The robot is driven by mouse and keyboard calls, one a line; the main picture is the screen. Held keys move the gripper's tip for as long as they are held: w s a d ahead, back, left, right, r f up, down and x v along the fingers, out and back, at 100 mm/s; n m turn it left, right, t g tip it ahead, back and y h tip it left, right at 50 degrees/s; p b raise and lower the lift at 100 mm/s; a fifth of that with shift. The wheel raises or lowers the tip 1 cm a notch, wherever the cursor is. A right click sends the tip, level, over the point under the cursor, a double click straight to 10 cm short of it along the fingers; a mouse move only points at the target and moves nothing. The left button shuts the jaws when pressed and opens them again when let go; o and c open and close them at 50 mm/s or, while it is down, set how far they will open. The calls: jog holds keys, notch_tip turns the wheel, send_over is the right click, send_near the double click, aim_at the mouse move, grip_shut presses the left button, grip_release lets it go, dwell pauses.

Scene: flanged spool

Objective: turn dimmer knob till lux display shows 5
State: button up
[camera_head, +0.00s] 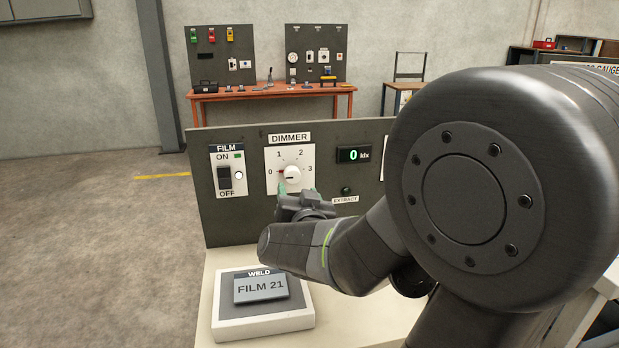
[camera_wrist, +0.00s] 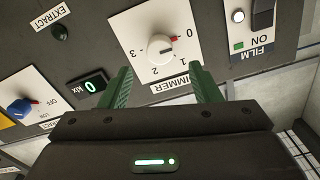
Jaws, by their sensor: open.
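The white dimmer knob (camera_head: 291,175) sits on a white plate marked 0 to 3, and its red mark points at 0. The lux display (camera_head: 354,154) to its right reads a green 0 klx. In the wrist view the knob (camera_wrist: 160,51) appears upside down, beyond and between the green fingers. My gripper (camera_wrist: 163,84) is open and empty, apart from the knob. The wrist view also shows the display (camera_wrist: 89,86) reading 0. In the head view my gripper (camera_head: 291,190) is just below the knob, and my arm covers part of the panel's right side.
An EXTRACT button (camera_head: 346,191) is below the display. A blue knob (camera_wrist: 20,108) shows in the wrist view. A FILM 21 plate (camera_head: 261,287) lies on a pale box on the bench.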

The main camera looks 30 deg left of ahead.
aim_at(293, 178)
jog(key=x, duration=0.8)
jog(key=shift+w+a, duration=0.25)
jog(key=shift+w, duration=0.05)
jog(key=shift+c, duration=0.3)
jog(key=c, duration=0.9)
